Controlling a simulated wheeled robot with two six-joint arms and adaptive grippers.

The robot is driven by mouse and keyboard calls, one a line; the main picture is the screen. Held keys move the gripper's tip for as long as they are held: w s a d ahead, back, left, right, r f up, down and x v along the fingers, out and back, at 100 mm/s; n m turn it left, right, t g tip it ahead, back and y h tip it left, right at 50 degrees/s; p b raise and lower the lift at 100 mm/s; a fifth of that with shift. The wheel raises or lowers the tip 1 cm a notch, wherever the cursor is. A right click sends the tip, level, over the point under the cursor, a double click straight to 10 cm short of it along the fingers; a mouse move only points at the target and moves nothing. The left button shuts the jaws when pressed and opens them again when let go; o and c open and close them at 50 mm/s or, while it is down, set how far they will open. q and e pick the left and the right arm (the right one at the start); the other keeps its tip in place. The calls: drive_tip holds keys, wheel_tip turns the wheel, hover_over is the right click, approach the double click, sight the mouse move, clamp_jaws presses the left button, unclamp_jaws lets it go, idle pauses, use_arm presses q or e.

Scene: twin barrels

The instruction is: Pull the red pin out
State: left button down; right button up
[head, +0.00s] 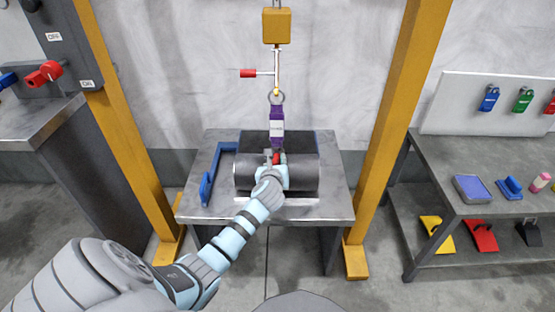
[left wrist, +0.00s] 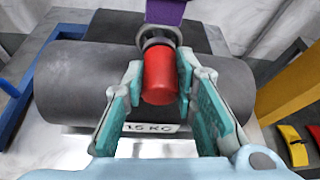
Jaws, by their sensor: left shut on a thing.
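The red pin (left wrist: 160,80) shows as a red cylinder end in the left wrist view, with a dark ring behind it. In the head view the gripper (head: 277,163) hides most of the pin. The near barrel carries a "15 KG" label. My right gripper is not in view.
The barrels lie on a grey table (head: 335,207) with a blue bracket (head: 222,172) at left. Yellow posts (head: 395,120) flank the table. A side bench (head: 460,160) stands at right.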

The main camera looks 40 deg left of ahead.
use_arm(q)
drive_tip(key=shift+s, duration=0.1)
drive_tip(key=shift+s+d+p, duration=0.2)
drive_tip(key=shift+p, duration=0.2)
drive_tip(key=shift+s+d, duration=0.15)
drive_tip(key=shift+s, duration=0.05)
drive_tip(key=shift+s+p, duration=0.1)
drive_tip(key=shift+p, duration=0.25)
drive_tip(key=s+d+p, duration=0.5)
drive_tip(key=s+d, duration=0.1)
drive_tip(key=s, duration=0.2)
drive_tip(key=shift+s+d+f, duration=0.25)
drive_tip(key=shift+d, duration=0.05)
idle(0.4)
